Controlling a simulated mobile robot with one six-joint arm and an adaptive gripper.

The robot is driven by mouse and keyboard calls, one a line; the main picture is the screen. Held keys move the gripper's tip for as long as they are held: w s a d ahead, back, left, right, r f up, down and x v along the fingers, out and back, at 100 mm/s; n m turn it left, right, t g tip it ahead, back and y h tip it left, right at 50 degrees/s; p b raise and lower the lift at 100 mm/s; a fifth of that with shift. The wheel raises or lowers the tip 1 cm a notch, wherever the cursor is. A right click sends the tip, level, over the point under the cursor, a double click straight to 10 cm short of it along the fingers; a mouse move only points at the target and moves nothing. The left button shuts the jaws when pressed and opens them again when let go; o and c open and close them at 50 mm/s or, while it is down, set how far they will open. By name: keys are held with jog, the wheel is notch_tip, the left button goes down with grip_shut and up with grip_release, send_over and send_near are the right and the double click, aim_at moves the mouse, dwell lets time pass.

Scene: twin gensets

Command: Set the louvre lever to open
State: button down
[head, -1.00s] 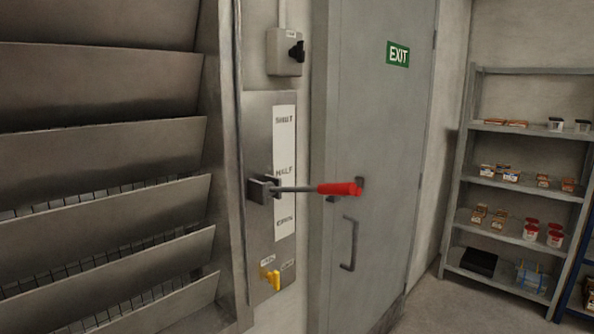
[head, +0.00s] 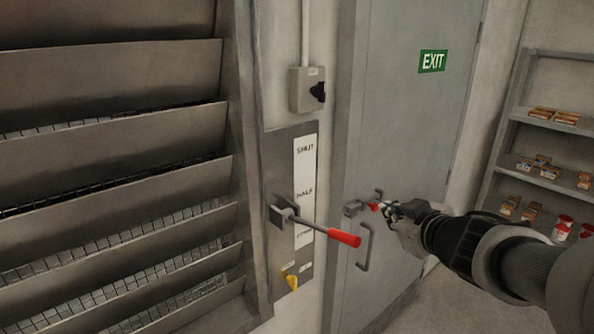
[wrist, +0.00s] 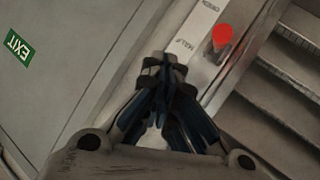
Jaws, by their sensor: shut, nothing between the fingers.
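The louvre lever (head: 318,227) is a grey rod with a red grip. It slopes out to the lower right from its bracket on a steel plate (head: 276,160). The plate's white scale (head: 304,165) reads SHUT, HALF and OPEN from top to bottom. The bracket sits between HALF and OPEN. In the wrist view the red grip (wrist: 222,36) shows nearly end-on, up and right of my fingertips. My gripper (head: 388,208) is shut and empty, right of the grip and apart from it, in front of the door. Its dark fingers meet in the wrist view (wrist: 165,68).
Louvre slats (head: 110,125) with mesh behind fill the left. A yellow handle (head: 291,281) is below the lever, and a switch box (head: 308,90) above. Shelves (head: 545,120) stand at right.

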jog(key=a+r+n+g+y+p, duration=0.2)
jog(key=a+r+n+y+p, duration=0.1)
jog(key=y+p, duration=0.2)
jog(key=g+b, duration=0.1)
jog(key=b, duration=0.1)
send_over(345, 238)
notch_tip(345, 238, down, 8)
jog(key=shift+f+y, duration=0.3)
jog(key=shift+f, duration=0.3)
